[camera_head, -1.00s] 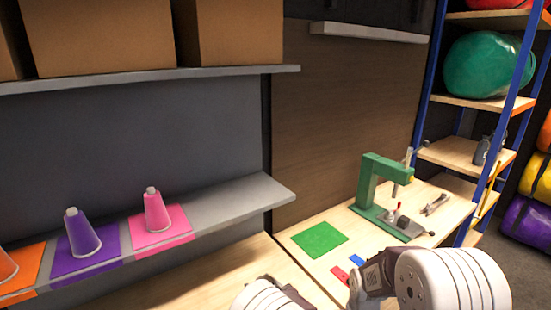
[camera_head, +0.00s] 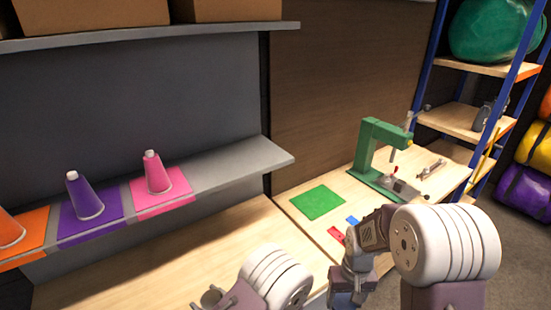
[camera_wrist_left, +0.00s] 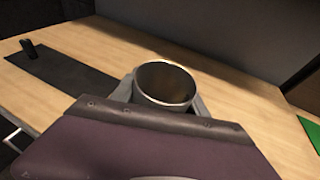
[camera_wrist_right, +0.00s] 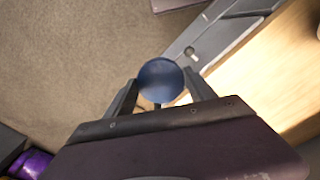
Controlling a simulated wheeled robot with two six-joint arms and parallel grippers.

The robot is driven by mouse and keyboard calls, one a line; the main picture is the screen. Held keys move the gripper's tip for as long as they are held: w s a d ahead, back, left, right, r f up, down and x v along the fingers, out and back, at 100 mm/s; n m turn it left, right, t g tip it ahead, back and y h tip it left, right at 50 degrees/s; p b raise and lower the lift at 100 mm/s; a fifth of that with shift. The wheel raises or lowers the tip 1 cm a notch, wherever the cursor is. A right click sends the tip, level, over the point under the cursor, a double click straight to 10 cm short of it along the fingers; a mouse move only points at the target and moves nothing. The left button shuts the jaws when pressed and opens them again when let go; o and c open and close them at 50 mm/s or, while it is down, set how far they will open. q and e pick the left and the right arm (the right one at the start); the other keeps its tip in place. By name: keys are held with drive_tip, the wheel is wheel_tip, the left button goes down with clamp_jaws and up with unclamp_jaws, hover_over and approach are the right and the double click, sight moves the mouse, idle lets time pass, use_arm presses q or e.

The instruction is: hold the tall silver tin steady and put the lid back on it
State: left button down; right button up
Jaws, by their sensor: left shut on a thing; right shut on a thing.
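The silver tin (camera_wrist_left: 165,83) stands open-topped between the fingers of my left gripper (camera_wrist_left: 165,98), which is shut on it. I look into its hollow, brownish inside; its lower part is hidden by the gripper. In the head view the tin's rim (camera_head: 210,297) shows at the bottom edge, beside my left gripper (camera_head: 222,302). My right gripper (camera_wrist_right: 162,88) is shut on a round, bluish disc, which looks like the lid (camera_wrist_right: 160,79). It is held apart from the tin, with floor and the table's edge behind it. In the head view my right gripper (camera_head: 345,300) is low and the lid cannot be made out.
A dark mat (camera_wrist_left: 62,75) with a small black object lies on the wooden table (camera_head: 150,262). A green press (camera_head: 375,160), a green square (camera_head: 318,202) and red and blue pieces lie right. A shelf with coloured cones (camera_head: 85,195) hangs above the table.

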use_arm(q)
drive_tip(key=shift+d+r, duration=0.1)
idle(0.4)
drive_tip(key=s+d+r+m+t+h, duration=0.1)
drive_tip(key=d+r+m+t+h, duration=0.2)
drive_tip(key=d+r, duration=0.7)
drive_tip(key=shift+s+d+m+t+h, duration=0.15)
drive_tip(key=shift+s+m+t+h, duration=0.25)
drive_tip(key=shift+m+h, duration=0.4)
